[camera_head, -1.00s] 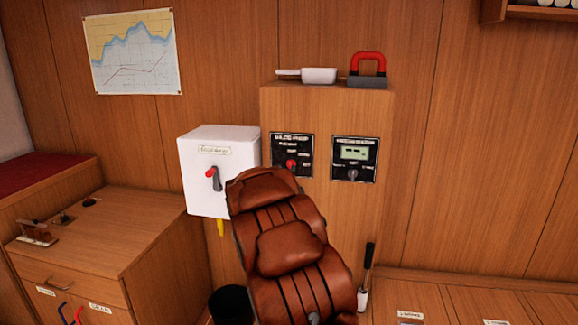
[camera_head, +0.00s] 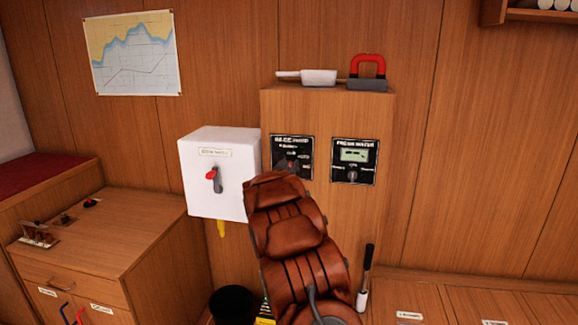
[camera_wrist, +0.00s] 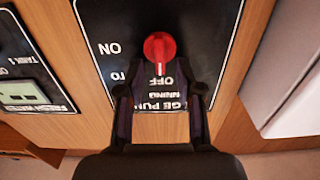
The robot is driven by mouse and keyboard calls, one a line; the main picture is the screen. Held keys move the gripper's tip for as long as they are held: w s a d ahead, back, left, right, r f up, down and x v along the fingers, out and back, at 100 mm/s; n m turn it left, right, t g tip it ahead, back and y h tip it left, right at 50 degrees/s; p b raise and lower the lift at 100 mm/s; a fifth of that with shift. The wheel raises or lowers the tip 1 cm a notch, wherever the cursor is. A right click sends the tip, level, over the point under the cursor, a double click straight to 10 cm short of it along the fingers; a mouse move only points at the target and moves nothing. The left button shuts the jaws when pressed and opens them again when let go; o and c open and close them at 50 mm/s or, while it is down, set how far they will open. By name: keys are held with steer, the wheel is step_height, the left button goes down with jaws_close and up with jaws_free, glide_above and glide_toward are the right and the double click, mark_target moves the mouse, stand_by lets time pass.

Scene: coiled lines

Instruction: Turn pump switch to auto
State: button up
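The bilge pump panel (camera_head: 280,143) is black with white lettering, on the wooden cabinet front, and my arm partly covers it. In the wrist view the panel (camera_wrist: 100,25) appears upside down. Its red switch knob (camera_wrist: 160,45) is near the top centre, with a narrow part extending toward the OFF lettering. ON is at left, and letters ending in "TO" are partly hidden by a finger. My gripper (camera_wrist: 160,92) is open, with fingers apart on either side below the knob. I see no grip on the knob; contact is unclear.
The fresh water panel (camera_head: 355,160) is just right of the pump panel. A white box (camera_head: 215,165) with a red-tipped lever is at left. A red-handled item (camera_head: 368,70) and a white-ended tool (camera_head: 318,77) lie on the cabinet top.

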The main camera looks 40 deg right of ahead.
steer(key=shift+c, duration=0.2)
jaws_close()
steer(key=shift+f+b, duration=0.1)
steer(key=shift+b, duration=0.2)
steer(key=m+b, duration=0.3)
steer(key=shift+s+d+f+m, duration=0.1)
steer(key=shift+s+f+m, duration=0.1)
steer(key=shift+f+m, duration=0.1)
steer(key=shift+s+d+m+b, duration=0.15)
steer(key=shift+m+b, duration=0.85)
steer(key=shift+m, duration=0.3)
steer(key=shift+s+d+m+b, duration=0.15)
steer(key=shift+m+b, duration=0.85)
steer(key=shift+m, duration=0.3)
steer(key=shift+o, duration=0.2)
jaws_free()
steer(key=shift+r, duration=0.1)
